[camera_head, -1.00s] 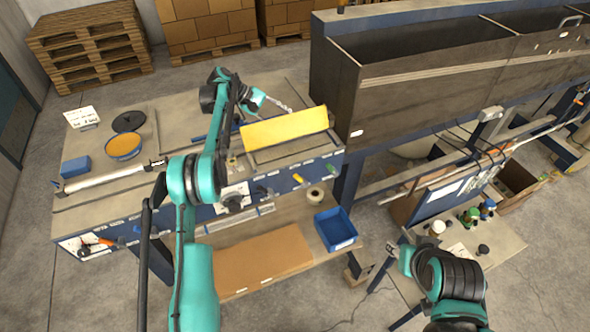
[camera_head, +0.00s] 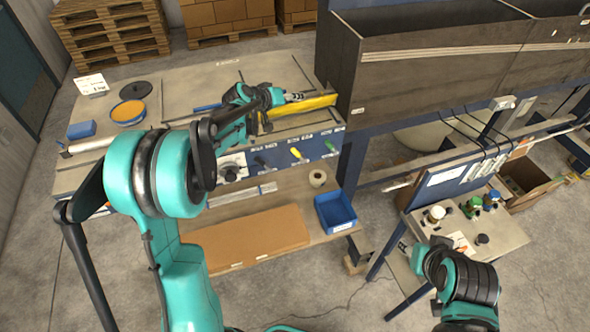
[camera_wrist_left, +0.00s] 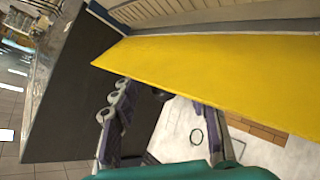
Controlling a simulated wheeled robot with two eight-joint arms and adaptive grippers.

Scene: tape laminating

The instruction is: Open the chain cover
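The yellow chain cover (camera_head: 312,105) shows in the head view as a narrow strip near the right end of the workbench. In the left wrist view the cover (camera_wrist_left: 220,72) fills much of the upper right as a broad sloping panel. My left gripper (camera_head: 296,97) is close against the cover's side in the head view. In the left wrist view its jointed fingers lie below the cover's lower edge, and their tips are partly hidden, so its opening is unclear. My right gripper (camera_head: 403,247) hangs by the small side table, away from the cover; its opening is too small to tell.
A tall dark metal housing (camera_head: 400,75) stands directly right of the cover. The workbench (camera_head: 200,85) holds an orange-topped round tin (camera_head: 128,112) and a blue box (camera_head: 82,130) at left. A blue bin (camera_head: 336,212) is on the lower shelf. Bottles stand on the side table (camera_head: 505,235).

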